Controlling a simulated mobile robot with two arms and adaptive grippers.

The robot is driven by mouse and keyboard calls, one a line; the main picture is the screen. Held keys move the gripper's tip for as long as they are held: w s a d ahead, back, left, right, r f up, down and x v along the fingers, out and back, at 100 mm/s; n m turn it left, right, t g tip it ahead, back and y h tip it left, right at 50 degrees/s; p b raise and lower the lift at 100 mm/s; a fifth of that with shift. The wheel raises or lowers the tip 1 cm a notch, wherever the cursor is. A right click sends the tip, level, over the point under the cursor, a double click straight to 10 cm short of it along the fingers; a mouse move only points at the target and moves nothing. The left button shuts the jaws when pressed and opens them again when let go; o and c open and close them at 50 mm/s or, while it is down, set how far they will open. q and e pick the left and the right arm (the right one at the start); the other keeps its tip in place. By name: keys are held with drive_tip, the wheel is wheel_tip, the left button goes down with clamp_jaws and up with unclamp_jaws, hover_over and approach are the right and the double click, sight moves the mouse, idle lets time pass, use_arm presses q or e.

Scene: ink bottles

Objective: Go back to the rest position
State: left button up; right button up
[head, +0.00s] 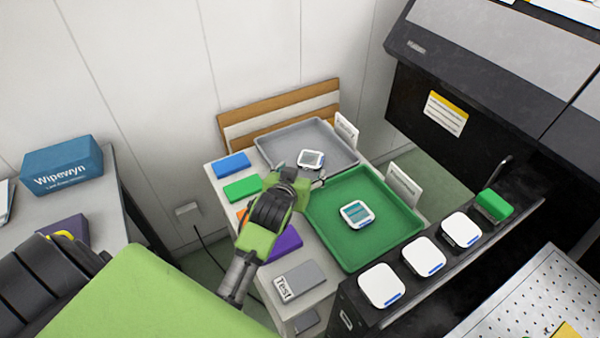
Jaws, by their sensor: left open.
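My left arm comes in from the lower left, and my left gripper (308,180) is over the table, above the edge between the grey tray and the green tray. It is open, with nothing visible between its fingers. A white cartridge-like item with a grey window (311,159) lies in the grey tray (279,139), just beyond the fingers and apart from them as far as I can tell. A similar white item with a teal face (356,214) lies in the green tray (370,257). My right gripper is not in view.
Coloured boxes, such as blue (231,165) and green (242,188), line the table's left side, with a grey "Test" box (299,281) in front. White square items (381,286) sit on the black ledge at right. A large dark machine (470,110) overhangs the right.

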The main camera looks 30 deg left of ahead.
use_arm(q)
drive_tip(key=shift+s+d+r, duration=0.1)
drive_tip(key=shift+s+r, duration=0.1)
drive_tip(key=shift+s, duration=0.1)
idle(0.4)
